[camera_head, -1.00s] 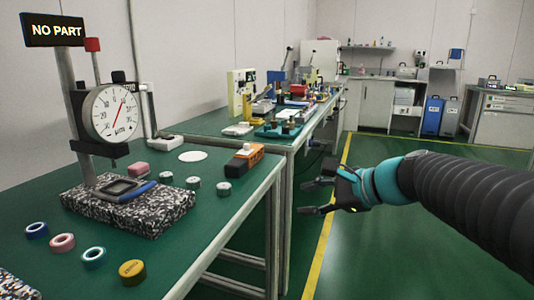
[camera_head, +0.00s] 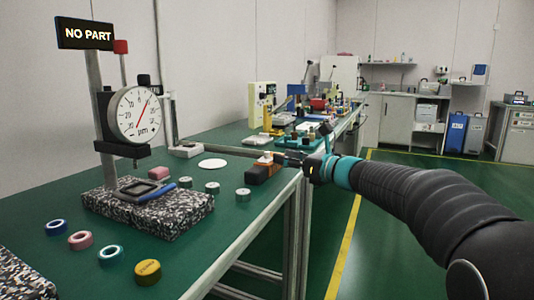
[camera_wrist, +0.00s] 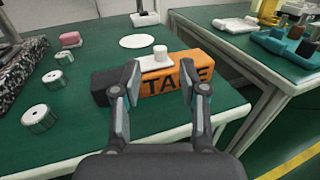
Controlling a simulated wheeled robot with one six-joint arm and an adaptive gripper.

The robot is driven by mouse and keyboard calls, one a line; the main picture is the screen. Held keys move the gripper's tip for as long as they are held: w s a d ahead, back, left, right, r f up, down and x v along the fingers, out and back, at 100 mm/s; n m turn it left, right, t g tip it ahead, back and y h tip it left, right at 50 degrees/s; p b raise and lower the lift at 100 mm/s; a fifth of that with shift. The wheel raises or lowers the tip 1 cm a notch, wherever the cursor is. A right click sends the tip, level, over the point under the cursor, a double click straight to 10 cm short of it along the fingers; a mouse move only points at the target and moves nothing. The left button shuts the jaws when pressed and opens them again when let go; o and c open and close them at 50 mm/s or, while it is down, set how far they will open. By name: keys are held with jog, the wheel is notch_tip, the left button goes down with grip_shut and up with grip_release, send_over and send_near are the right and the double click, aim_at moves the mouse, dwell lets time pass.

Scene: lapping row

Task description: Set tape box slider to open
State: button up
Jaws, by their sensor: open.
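The tape box (camera_wrist: 173,84) is an orange block with a dark left end, marked "TAPE" on its near side. It lies near the right edge of the green bench. A pale slider knob (camera_wrist: 160,53) on a light plate sits on its top; the head view shows the tape box (camera_head: 261,172) with its knob small. My gripper (camera_wrist: 160,84) is open, its two fingers spread in front of the box's near side. I cannot tell whether the fingers touch the box. In the head view my gripper (camera_head: 289,161) reaches the box from the right and hides part of it.
Several metal cylinders, such as one (camera_wrist: 41,114), stand left of the box. A white disc (camera_wrist: 140,41) lies behind it. A dial gauge (camera_head: 135,114) on a speckled stone base (camera_head: 170,215) stands at the left. Another bench (camera_wrist: 257,60) with equipment is beyond a gap.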

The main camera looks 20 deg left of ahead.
aim_at(269, 153)
jog(key=x, duration=0.7)
jog(key=shift+a, duration=0.2)
grip_shut()
